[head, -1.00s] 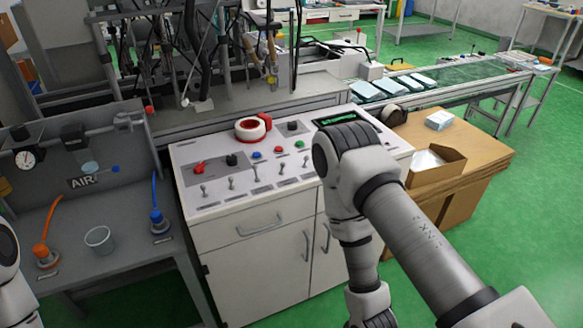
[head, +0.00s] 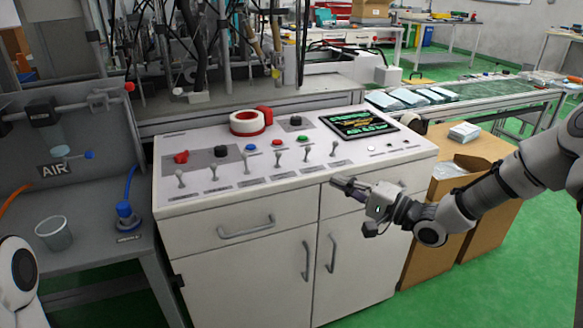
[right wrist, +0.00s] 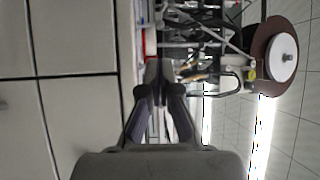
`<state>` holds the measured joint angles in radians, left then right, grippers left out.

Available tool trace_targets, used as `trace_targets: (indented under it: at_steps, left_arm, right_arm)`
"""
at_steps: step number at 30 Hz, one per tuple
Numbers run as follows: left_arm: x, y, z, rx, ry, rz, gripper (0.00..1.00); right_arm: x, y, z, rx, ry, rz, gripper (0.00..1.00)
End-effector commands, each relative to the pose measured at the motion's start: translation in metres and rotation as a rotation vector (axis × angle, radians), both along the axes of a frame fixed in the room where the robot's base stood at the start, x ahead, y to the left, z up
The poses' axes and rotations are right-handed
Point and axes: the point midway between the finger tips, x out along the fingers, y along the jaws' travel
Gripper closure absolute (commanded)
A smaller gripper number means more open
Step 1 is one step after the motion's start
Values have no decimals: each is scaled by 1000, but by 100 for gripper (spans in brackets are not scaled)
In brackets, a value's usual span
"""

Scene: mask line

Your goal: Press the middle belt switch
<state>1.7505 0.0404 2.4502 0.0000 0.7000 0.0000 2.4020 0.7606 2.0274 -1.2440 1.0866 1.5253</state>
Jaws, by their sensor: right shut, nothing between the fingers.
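The control panel (head: 300,180) is the sloped white top of a cabinet. Along its front runs a row of several metal toggle levers, including a near-central one (head: 246,163) and one to its right (head: 278,157). Their labels are too small to read, so I cannot tell which is the middle belt switch. My right gripper (head: 342,183) is shut and empty at the panel's front edge, below and right of the levers, apart from them. In the right wrist view its closed fingers (right wrist: 158,82) point along the cabinet. My left gripper is out of view.
The panel also holds a red knob (head: 181,157), push buttons, a tape roll (head: 247,122) and a lit screen (head: 360,124). A cardboard box (head: 470,168) stands right of the cabinet. A grey bench with a cup (head: 54,233) is at left. The space above the levers is clear.

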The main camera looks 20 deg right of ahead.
Motion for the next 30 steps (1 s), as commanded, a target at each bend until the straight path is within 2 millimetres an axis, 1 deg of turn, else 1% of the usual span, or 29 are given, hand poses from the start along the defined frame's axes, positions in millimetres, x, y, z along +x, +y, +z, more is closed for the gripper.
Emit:
trace_targets:
  at_steps: [5,8,11,18,24,27,30]
  left_arm:
    - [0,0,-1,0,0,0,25]
    - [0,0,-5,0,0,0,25]
    - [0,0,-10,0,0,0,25]
    - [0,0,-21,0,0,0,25]
    - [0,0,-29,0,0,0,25]
    - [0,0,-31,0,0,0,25]
    - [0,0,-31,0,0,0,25]
  right_arm:
    - [2,2,-1,-3,2,1,100]
    - [11,8,-1,-6,2,2,100]
    - [24,19,-1,-8,2,4,100]
    - [67,49,3,-7,1,4,100]
    - [99,72,7,-5,1,4,100]
    - [109,78,9,-3,2,2,100]
    - [113,81,10,-3,2,2,100]
